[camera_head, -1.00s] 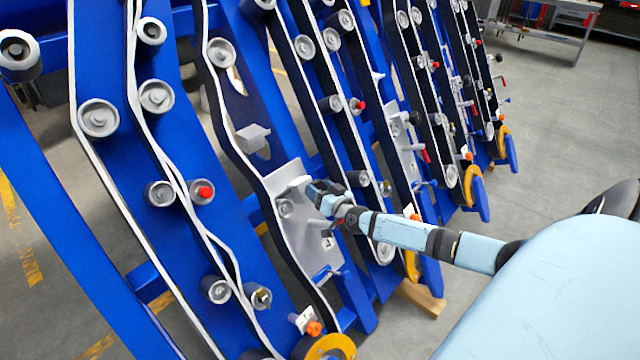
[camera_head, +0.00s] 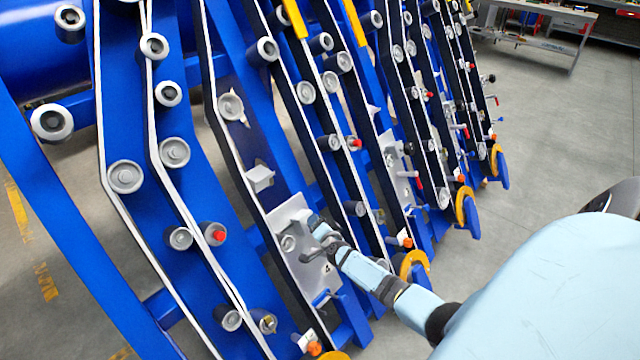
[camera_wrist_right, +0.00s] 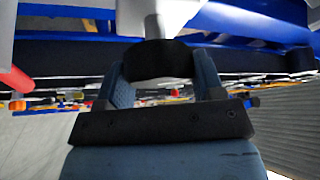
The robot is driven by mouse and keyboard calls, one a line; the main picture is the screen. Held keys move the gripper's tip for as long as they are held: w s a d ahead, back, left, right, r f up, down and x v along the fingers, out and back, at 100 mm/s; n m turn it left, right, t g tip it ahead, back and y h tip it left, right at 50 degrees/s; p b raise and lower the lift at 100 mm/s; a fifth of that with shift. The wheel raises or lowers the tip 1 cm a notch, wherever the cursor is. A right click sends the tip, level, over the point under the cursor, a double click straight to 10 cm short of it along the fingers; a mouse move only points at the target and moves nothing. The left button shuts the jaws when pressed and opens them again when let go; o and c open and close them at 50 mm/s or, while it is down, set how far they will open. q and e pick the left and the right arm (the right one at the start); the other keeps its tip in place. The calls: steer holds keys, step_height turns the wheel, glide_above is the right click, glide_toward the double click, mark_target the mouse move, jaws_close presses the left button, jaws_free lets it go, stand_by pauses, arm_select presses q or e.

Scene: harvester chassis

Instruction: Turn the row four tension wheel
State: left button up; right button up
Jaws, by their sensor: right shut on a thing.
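My right gripper (camera_head: 318,234) is at a grey metal plate (camera_head: 318,274) on one of the slanted blue rows, near the plate's upper right side. In the right wrist view, the gripper's two fingers (camera_wrist_right: 162,80) stand on either side of a dark round wheel (camera_wrist_right: 158,62) and are shut on it. A light grey shaft (camera_wrist_right: 154,27) runs from the wheel towards the machine. In the head view the wheel is mostly hidden by the gripper, and I cannot read a row number. My left gripper is not in view.
Slanted blue rows with belts and grey rollers (camera_head: 125,177) stand side by side. Red knobs (camera_head: 219,235) and yellow-rimmed wheels (camera_head: 414,266) stick out near my right arm. Open grey floor (camera_head: 560,130) lies to the right, with a workbench (camera_head: 530,22) behind.

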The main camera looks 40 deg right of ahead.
steer(key=shift+m, duration=0.3)
steer(key=shift+p, duration=0.3)
steer(key=o, duration=0.9)
steer(key=p+v, duration=0.1)
steer(key=v, duration=0.3)
steer(key=p+v, duration=0.2)
steer(key=v, duration=0.3)
steer(key=p+v, duration=0.1)
steer(key=v, duration=0.4)
steer(key=shift+w+r, duration=0.15)
steer(key=shift+r, duration=0.1)
